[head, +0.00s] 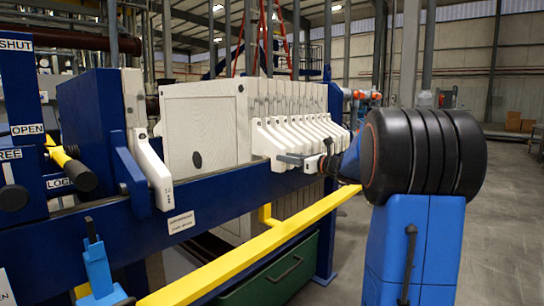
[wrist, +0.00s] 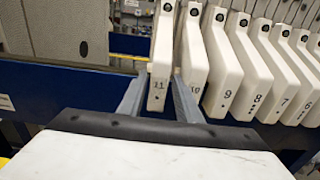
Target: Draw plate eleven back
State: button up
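Plate eleven is the white plate whose handle, marked 11 (wrist: 160,85), stands upright in the middle of the wrist view. In the head view its handle (head: 264,141) looks to be the leftmost of the row. My gripper (wrist: 158,90) has one grey finger on each side of this handle. The right finger lies between handle 11 and handle 10 (wrist: 195,75). The fingers are apart and I see no clear grip on the handle. In the head view my gripper (head: 286,159) is at the handle row, seen side-on.
Handles 9 (wrist: 228,85), 8 (wrist: 258,88) and more stand close together to the right. In the head view a gap separates the pale plate face (head: 200,125) from the white end handle (head: 150,168) at left. A blue rail (head: 225,205) and yellow bar (head: 255,245) run below.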

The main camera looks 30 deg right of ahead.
aim_at(272, 155)
jog(key=x, duration=0.8)
jog(key=shift+w+f, duration=0.1)
jog(key=shift+a, duration=0.1)
grip_shut()
